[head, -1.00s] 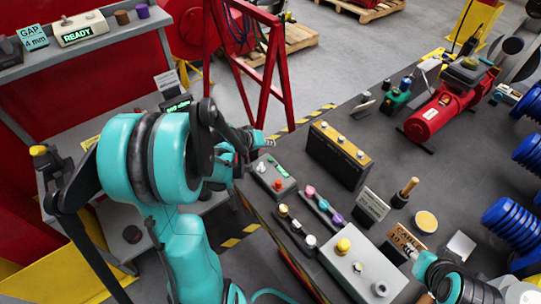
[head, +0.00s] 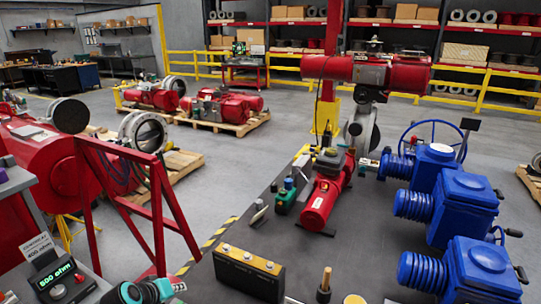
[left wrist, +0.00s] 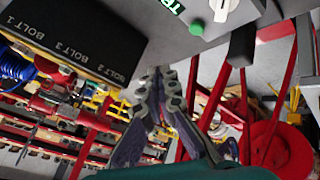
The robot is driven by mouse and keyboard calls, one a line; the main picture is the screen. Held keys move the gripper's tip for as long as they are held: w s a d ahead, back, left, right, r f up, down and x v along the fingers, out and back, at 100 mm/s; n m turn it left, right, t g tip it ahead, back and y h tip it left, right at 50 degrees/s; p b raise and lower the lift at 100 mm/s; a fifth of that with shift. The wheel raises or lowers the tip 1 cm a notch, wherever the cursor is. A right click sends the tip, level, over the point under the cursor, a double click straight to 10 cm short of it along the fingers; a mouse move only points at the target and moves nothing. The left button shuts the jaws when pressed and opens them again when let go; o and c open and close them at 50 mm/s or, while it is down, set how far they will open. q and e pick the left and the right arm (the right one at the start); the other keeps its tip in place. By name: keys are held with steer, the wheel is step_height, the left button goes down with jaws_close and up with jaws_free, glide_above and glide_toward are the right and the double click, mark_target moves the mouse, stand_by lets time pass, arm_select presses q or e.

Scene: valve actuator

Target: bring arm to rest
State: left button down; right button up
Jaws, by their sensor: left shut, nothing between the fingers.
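My teal left arm (head: 145,291) shows only at the bottom edge of the head view. Its gripper (head: 180,287) is shut and empty, pointing right, near the left edge of the dark bench. In the left wrist view the gripper's fingers (left wrist: 163,78) are together with nothing between them. Most of the left arm is cut off below the frame. My right arm and gripper are not in view.
The dark bench (head: 375,255) carries a black case (head: 248,272), a red actuator (head: 325,195) and blue actuators (head: 465,205). A red stand (head: 150,200) is beyond the gripper.

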arm_select(q)
steer(key=s+d+r+m+b, duration=0.1)
steer(key=s+d+m, duration=0.2)
steer(key=s+d, duration=0.3)
steer(key=s+d+r+m+g+y+b, duration=0.1)
steer(key=s+d+r+m+b, duration=0.1)
steer(key=s+d, duration=0.5)
steer(key=s+m, duration=0.1)
steer(key=s, duration=0.3)
steer(key=shift+y, duration=0.3)
